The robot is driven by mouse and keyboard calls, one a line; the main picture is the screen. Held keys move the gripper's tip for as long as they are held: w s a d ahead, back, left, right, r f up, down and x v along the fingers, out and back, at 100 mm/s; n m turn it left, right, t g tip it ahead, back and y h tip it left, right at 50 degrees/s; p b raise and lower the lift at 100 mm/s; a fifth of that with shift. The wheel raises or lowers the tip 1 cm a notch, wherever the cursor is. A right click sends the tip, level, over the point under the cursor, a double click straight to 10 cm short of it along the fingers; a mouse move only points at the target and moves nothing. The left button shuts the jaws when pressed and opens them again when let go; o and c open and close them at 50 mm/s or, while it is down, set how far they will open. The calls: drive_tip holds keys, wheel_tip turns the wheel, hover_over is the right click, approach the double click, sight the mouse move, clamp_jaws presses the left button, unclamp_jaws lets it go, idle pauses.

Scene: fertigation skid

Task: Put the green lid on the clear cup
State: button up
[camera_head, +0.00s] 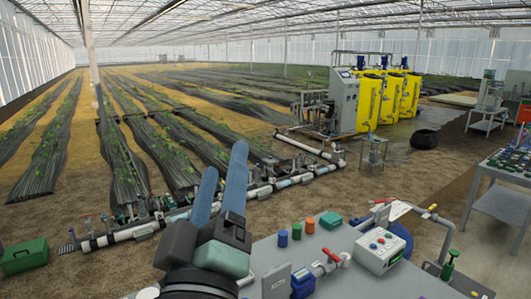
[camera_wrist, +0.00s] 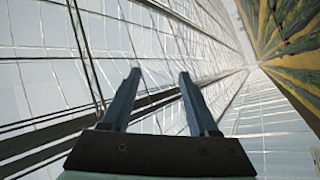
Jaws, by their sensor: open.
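My gripper (camera_head: 225,158) is raised in the left middle of the head view, above and left of the grey worktop, pointing up. Its two blue fingers are apart with nothing between them. In the wrist view the open fingers (camera_wrist: 160,72) are set against the greenhouse wall and roof, and no task object shows there. I cannot make out the clear cup for certain in either view. I cannot tell a green lid for certain either. A small teal-green block (camera_head: 330,220) sits on the worktop, and a green-topped item (camera_head: 449,262) stands at the lower right.
White piping (camera_head: 150,229) runs behind. A second table (camera_head: 505,205) stands at right. A green case (camera_head: 24,256) lies left.

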drive_tip(key=s+d+r+m+t, duration=0.2)
drive_tip(key=s+r+m, duration=0.2)
drive_tip(key=r, duration=0.4)
drive_tip(key=s+d+r+m+t, duration=0.2)
drive_tip(key=s+d+r+m, duration=0.1)
drive_tip(key=r, duration=0.5)
drive_tip(key=shift+s+m+t+y, duration=0.4)
drive_tip(key=shift+s+m, duration=0.5)
drive_tip(key=shift+s, duration=0.35)
